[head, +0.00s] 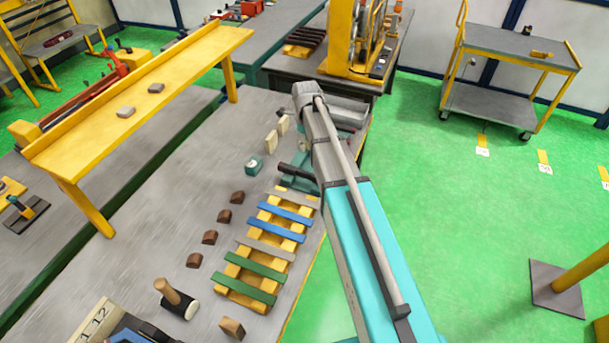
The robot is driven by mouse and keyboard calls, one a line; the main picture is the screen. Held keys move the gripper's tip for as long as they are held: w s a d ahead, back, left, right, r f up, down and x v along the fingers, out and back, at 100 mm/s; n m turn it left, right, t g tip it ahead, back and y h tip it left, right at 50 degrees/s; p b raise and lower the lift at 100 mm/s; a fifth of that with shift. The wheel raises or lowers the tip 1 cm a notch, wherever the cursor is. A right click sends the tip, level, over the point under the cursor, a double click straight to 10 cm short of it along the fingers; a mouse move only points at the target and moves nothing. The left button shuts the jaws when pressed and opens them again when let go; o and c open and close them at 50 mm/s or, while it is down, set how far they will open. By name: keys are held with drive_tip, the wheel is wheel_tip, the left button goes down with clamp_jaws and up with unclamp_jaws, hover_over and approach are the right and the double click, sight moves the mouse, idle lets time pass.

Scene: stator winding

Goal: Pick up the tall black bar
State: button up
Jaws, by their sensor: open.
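I cannot pick out the tall black bar with certainty. A short black rod-like piece (296,171) shows just left of my arm, above a teal piece on the grey workbench; the arm hides what lies to its right. Several dark bars lie side by side on a yellow rack (304,42) on the back table. My teal and grey arm crosses the right side of the bench and ends in a grey joint near the bench's far end. My gripper does not show; it is probably hidden behind the arm.
A cart (511,45) stands back right. Green floor is open at right.

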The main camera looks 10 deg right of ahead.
drive_tip(key=b, duration=0.8)
hover_over(305, 172)
drive_tip(key=shift+w+d+f, duration=0.1)
drive_tip(key=shift+w+f, duration=0.1)
drive_tip(key=shift+f, duration=1.95)
drive_tip(key=shift+w+d+f, duration=0.1)
drive_tip(key=shift+w+f, duration=0.05)
drive_tip(key=shift+f, duration=2)
drive_tip(key=shift+a, duration=0.1)
drive_tip(key=f+b, duration=0.3)
drive_tip(key=shift+s+a+f+b, duration=0.2)
drive_tip(key=shift+s+b, duration=0.1)
drive_tip(key=shift+b, duration=0.1)
drive_tip(key=shift+f+b, duration=0.85)
drive_tip(key=shift+f, duration=0.05)
clamp_jaws()
